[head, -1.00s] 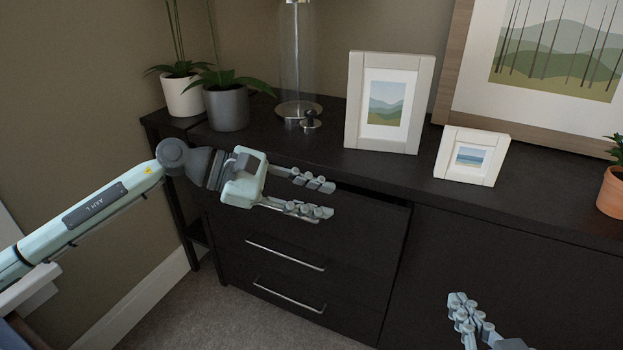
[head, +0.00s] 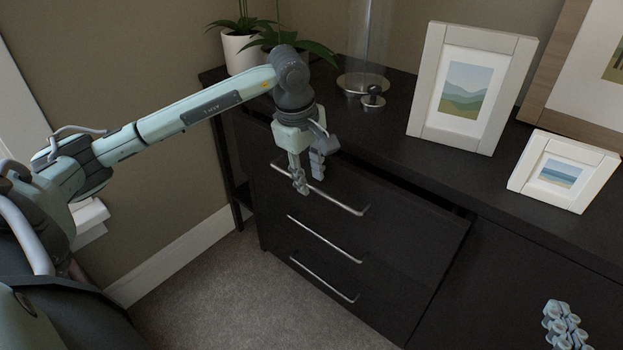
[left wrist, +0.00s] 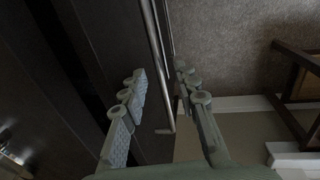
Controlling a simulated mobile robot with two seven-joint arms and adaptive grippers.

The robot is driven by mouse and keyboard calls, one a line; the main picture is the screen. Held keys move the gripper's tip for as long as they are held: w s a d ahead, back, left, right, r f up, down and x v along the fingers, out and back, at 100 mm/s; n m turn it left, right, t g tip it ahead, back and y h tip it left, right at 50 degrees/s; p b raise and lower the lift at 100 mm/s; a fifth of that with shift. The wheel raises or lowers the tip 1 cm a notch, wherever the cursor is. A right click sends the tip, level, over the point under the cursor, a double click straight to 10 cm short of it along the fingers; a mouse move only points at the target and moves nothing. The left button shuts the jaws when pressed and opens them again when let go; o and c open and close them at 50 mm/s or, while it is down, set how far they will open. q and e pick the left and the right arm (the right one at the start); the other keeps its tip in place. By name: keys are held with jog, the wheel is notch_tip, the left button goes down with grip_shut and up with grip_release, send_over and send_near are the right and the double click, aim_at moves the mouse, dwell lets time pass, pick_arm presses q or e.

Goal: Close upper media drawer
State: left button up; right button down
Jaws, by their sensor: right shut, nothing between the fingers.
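The upper drawer (head: 415,222) of the dark media cabinet stands slightly out, with a dark gap below the cabinet top (head: 385,150). Its silver bar handle (head: 340,203) runs across its front. My left gripper (head: 309,180) is open and points down at the left part of this handle. In the left wrist view, a handle bar (left wrist: 153,50) runs between the spread fingers (left wrist: 160,73); I cannot tell whether they touch it. My right gripper (head: 563,325) is shut and empty at the lower right, before the cabinet's right-hand front.
Two lower handles (head: 325,240) (head: 322,279) sit below. On the cabinet top stand a larger picture frame (head: 465,90), a small frame (head: 563,172), a glass cylinder with a metal base (head: 350,84) and potted plants (head: 240,52). Carpet (head: 215,285) is clear in front.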

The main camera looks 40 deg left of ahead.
pick_arm(q)
jog(key=shift+w+f, duration=0.1)
jog(key=shift+f, duration=0.45)
jog(key=shift+c, duration=0.3)
grip_shut()
